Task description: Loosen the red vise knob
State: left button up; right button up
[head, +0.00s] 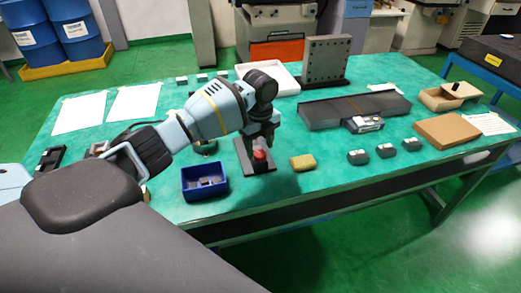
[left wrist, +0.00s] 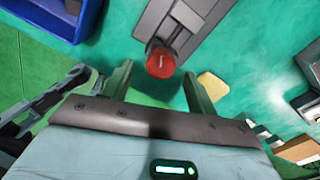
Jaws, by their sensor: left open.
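The red vise knob (head: 260,156) stands on the small dark vise (head: 244,160) near the front of the green table. In the left wrist view the red knob (left wrist: 161,63) shows a pale line on its top, and the grey vise (left wrist: 183,22) extends behind it. My left gripper (head: 262,141) is over the vise, close to the knob. In the left wrist view its two fingers (left wrist: 157,82) are spread apart, with the knob just beyond and between their tips. It holds nothing, and I see no clear contact with the knob. My right gripper is not in view.
A blue bin (head: 205,190) with small parts stands left of the vise. A yellow sponge-like block (head: 303,162) lies right of it. Several small grey blocks (head: 385,151) and a brown box (head: 446,131) are further right. An upright plate (head: 326,60) stands behind.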

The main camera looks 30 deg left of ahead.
aim_at(260, 157)
pick_arm(q)
jog(key=shift+f, duration=1.15)
